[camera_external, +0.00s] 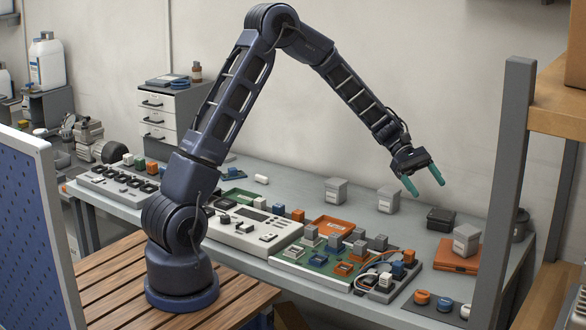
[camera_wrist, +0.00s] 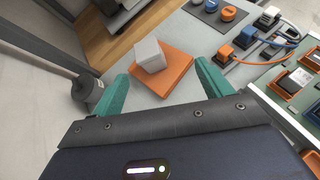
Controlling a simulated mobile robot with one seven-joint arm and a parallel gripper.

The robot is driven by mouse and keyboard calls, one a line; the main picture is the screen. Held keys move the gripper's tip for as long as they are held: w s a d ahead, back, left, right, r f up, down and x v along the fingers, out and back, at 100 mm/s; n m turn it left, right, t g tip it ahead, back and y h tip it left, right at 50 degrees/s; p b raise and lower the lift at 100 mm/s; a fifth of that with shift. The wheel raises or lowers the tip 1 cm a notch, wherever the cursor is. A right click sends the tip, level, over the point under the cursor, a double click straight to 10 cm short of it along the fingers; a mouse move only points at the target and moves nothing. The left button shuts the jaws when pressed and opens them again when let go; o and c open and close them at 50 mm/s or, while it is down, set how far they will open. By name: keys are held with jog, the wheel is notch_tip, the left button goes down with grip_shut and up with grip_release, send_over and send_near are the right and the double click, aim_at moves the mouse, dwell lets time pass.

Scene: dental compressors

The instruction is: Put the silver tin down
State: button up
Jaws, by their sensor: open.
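A silver tin (camera_external: 466,239) sits on a flat orange case (camera_external: 457,262) at the right end of the grey bench. In the wrist view, the tin (camera_wrist: 150,55) is tilted in the picture and rests on the orange case (camera_wrist: 172,72). Two similar silver tins stand on the bench, one (camera_external: 388,199) below my gripper and one (camera_external: 336,191) further left. My gripper (camera_external: 424,184) is open and empty, raised above the bench, up and left of the tin on the case. Its green fingers show apart in the wrist view, with nothing between them.
A dark box (camera_external: 440,219) stands left of the orange case. A circuit board (camera_external: 335,262) with several small blocks and cables fills the bench's middle front. A grey post (camera_external: 505,180) and wooden shelf (camera_external: 560,122) rise at the right. Bare bench shows around the rear tins.

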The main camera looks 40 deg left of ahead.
jog(key=s+a+r+m+t+y, duration=0.25)
jog(key=s+a+r, duration=0.55)
jog(key=a, duration=0.4)
jog(key=s+a+r+m+t+y, duration=0.2)
jog(key=s+a+r+m+y, duration=0.15)
jog(key=s+a+r, duration=0.55)
jog(key=s+a+m+t+y, duration=0.4)
jog(key=s+a+m, duration=0.1)
jog(key=s+a, duration=1.1)
jog(key=a, duration=0.3)
jog(key=shift+s+a+r+t+y, duration=0.15)
jog(key=shift+s+a+t+y, duration=0.05)
jog(key=shift+a+t+y, duration=0.2)
